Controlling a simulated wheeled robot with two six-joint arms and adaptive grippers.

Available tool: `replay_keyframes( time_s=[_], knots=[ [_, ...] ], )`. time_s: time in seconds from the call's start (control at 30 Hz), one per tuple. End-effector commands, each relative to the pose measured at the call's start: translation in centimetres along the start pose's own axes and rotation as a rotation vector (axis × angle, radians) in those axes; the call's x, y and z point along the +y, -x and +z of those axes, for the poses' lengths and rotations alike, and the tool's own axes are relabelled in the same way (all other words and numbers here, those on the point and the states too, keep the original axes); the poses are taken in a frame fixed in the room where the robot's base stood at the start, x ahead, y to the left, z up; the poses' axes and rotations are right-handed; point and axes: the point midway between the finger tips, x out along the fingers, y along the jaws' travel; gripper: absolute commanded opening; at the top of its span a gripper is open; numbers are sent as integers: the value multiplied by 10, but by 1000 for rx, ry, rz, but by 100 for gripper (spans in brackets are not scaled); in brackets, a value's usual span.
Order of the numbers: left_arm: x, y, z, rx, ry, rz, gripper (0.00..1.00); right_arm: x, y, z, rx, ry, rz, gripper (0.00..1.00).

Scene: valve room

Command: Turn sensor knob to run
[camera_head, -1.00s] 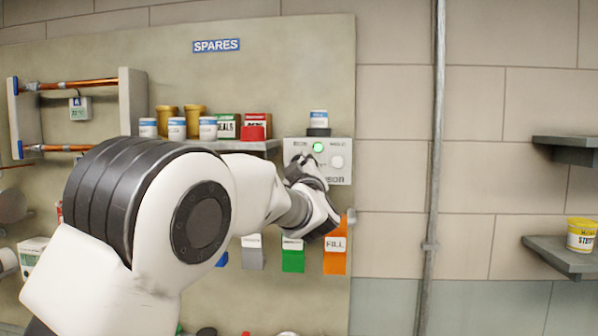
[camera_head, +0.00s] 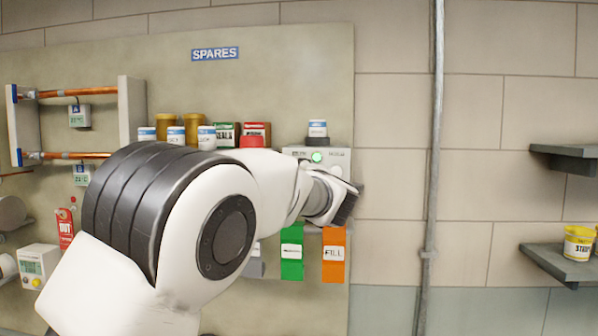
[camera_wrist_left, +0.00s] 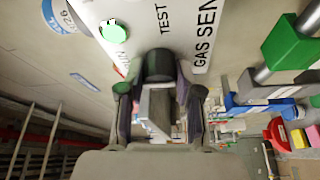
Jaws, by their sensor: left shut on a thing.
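The gas sensor box (camera_head: 340,155) is a pale grey panel on the wall with a lit green lamp (camera_head: 317,156); my left arm covers its lower part in the head view. In the left wrist view the box face (camera_wrist_left: 145,12) shows the words TEST and GAS SEN, partly cut off, and the green lamp (camera_wrist_left: 113,32). A dark round knob (camera_wrist_left: 160,64) sits between the fingers of my left gripper (camera_wrist_left: 160,92), which is shut on it. The knob's pointer direction cannot be told. The left gripper (camera_head: 343,205) also shows at the box's lower right. My right gripper is not in view.
A small jar (camera_head: 317,128) stands on top of the box. A shelf of jars and boxes (camera_head: 225,134) is to its left. Green (camera_head: 291,250) and orange FILL (camera_head: 334,255) tags hang below. A vertical pipe (camera_head: 432,170) runs at the right.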

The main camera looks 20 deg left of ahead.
Motion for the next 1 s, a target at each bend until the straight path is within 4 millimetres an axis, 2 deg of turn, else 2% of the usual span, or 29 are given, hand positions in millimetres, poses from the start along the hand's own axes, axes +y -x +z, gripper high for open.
replay_keyframes(
  time_s=[0.5,0.53,0.6,0.87,1.0],
  knots=[
    [0,0,0,0,21,-9,0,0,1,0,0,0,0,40],
    [0,0,0,0,21,-9,42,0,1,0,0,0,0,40],
    [0,0,0,0,21,-8,60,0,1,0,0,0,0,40],
    [0,0,0,0,20,-8,60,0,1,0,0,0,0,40],
    [1,11,1,-1,18,-7,60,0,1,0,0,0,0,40]
  ],
)
